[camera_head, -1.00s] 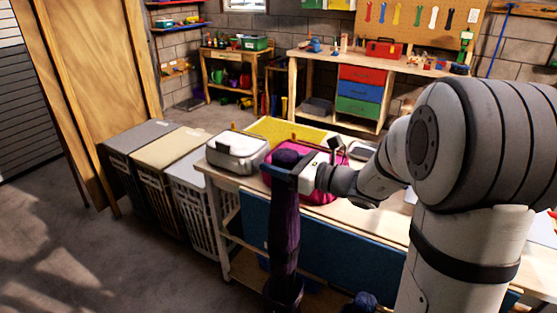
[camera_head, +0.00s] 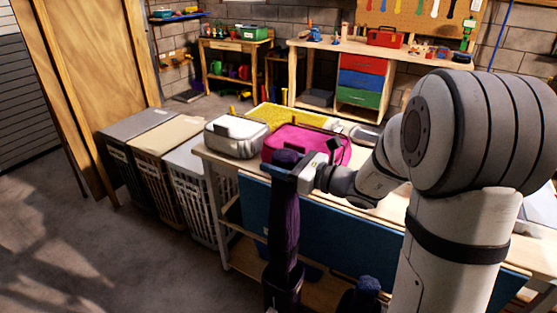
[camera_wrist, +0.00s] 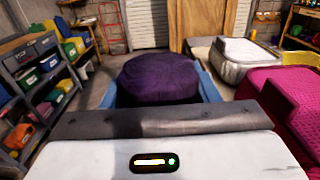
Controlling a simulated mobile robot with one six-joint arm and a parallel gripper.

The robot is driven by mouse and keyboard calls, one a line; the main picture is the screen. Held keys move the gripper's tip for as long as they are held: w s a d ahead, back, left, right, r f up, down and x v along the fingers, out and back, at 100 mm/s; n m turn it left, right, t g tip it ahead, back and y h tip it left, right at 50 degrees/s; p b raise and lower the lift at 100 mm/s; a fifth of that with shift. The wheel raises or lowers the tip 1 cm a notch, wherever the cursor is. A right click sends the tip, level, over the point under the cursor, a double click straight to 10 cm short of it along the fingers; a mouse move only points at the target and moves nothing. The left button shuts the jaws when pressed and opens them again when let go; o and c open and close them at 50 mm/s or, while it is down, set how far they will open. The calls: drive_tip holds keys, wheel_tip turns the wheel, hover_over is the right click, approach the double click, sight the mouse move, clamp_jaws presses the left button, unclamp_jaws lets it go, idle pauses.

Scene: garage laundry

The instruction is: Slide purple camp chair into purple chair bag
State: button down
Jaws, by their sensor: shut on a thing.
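The purple camp chair (camera_head: 285,222) is folded into a long upright bundle in front of the worktable. My gripper (camera_head: 287,168) is shut on it near its top, with the blue fingers around it. In the wrist view the rounded purple chair top (camera_wrist: 160,78) sits between the two blue fingers (camera_wrist: 160,92). The dark purple chair bag (camera_head: 283,294) stands upright below, around the chair's lower end. The chair's lower end is hidden inside it, and the bag's base is cut off by the picture edge.
The worktable (camera_head: 232,171) with a blue front panel is close behind the chair. A grey case (camera_head: 236,137) and a magenta case (camera_head: 310,143) lie on it. Laundry hampers (camera_head: 145,165) stand left. A dark blue-topped item (camera_head: 366,287) is at lower right. Floor at left is open.

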drive_tip(key=shift+f+b, duration=11.85)
drive_tip(key=shift+f, duration=3.85)
drive_tip(key=shift+f+b, duration=0.35)
drive_tip(key=c, duration=0.7)
unclamp_jaws()
drive_tip(key=shift+c, duration=0.2)
drive_tip(key=o, duration=0.3)
drive_tip(key=shift+s+f, duration=0.1)
wheel_tip(320, 180, up, 30)
drive_tip(key=p, duration=2.3)
drive_tip(key=shift+r, duration=0.25)
